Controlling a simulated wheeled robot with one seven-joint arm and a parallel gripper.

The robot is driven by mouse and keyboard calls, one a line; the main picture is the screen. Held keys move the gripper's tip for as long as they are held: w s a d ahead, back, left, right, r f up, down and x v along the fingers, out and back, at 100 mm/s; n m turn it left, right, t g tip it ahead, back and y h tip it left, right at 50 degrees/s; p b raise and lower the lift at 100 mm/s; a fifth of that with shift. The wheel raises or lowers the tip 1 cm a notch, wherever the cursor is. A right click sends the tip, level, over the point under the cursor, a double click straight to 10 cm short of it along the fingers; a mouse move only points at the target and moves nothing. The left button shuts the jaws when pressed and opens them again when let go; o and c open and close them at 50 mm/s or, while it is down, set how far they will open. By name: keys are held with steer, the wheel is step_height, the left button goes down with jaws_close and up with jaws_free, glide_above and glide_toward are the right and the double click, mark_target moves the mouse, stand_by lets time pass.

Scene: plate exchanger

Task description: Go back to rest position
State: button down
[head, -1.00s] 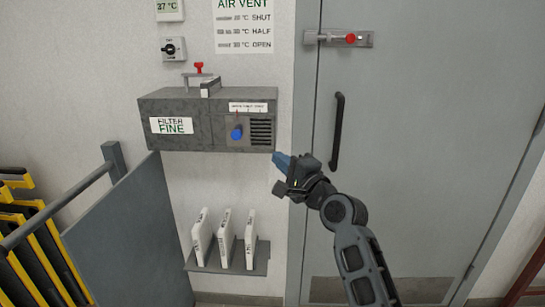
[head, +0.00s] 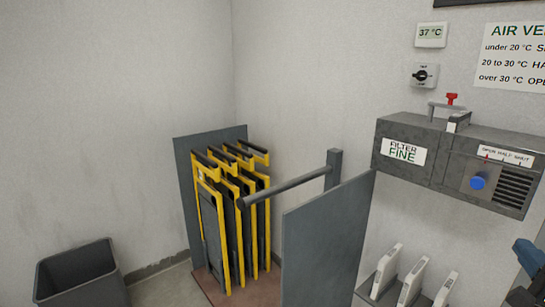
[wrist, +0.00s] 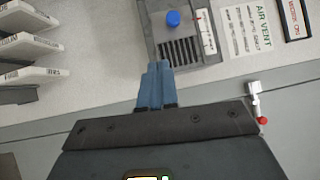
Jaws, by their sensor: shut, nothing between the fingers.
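My gripper (wrist: 158,72) shows in the wrist view with its two blue fingers together and nothing between them. In the head view only a blue part of my gripper (head: 527,252) shows at the right edge, below the grey wall unit (head: 425,137). In the wrist view the fingers lie in front of the lower end of the same unit, below its slatted vent. The unit has a blue knob (head: 477,182), which also shows in the wrist view (wrist: 173,19), and a sign reading FILTER FINE (head: 404,150).
A shelf (head: 368,288) with white filters (head: 413,282) is below the unit. A grey panel with a rail (head: 325,240) stands left of it. Yellow-framed plates (head: 228,220) stand in a rack, and a grey bin (head: 80,275) is at lower left. A thermometer (head: 431,35) reads 37 °C.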

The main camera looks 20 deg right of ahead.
steer(key=s+a+f+n+y, duration=0.1)
steer(key=s+a+f+n, duration=0.25)
steer(key=a, duration=0.35)
steer(key=s+a+f+n+y, duration=0.2)
steer(key=a+f+n, duration=0.15)
steer(key=a, duration=0.25)
steer(key=s+a+f+n+y, duration=0.1)
steer(key=s+a+f+n, duration=0.25)
steer(key=a, duration=0.35)
steer(key=s+a+r+n+g+y, duration=0.1)
steer(key=s+a+n+y, duration=0.4)
steer(key=s+a+n, duration=0.7)
steer(key=s+n, duration=0.2)
steer(key=s, duration=0.1)
steer(key=shift+s+a+r+y, duration=0.15)
steer(key=shift+s+r+y, duration=0.15)
steer(key=shift+r, duration=0.1)
